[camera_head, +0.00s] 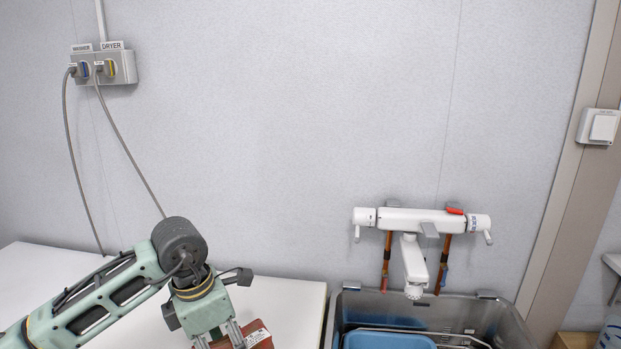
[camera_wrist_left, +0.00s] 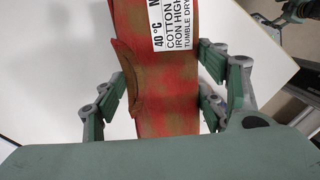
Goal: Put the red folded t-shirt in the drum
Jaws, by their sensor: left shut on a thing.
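The red folded t-shirt (camera_head: 259,336) shows at the bottom edge of the head view, partly cut off, just over the white top. My left gripper (camera_head: 228,341) is at it, with its fingers cut off by the bottom edge. In the left wrist view the red, brown-mottled t-shirt (camera_wrist_left: 168,92), with a white care label, lies between the two fingers of my left gripper (camera_wrist_left: 166,98), which is shut on it. No drum opening shows in either view.
White appliance-like tops (camera_head: 295,305) stretch along the wall at left. A metal sink (camera_head: 508,318) with a blue basin (camera_head: 388,341) stands at right, below a white wall tap (camera_head: 415,222). Cables hang from a wall socket box (camera_head: 104,67) behind my left arm.

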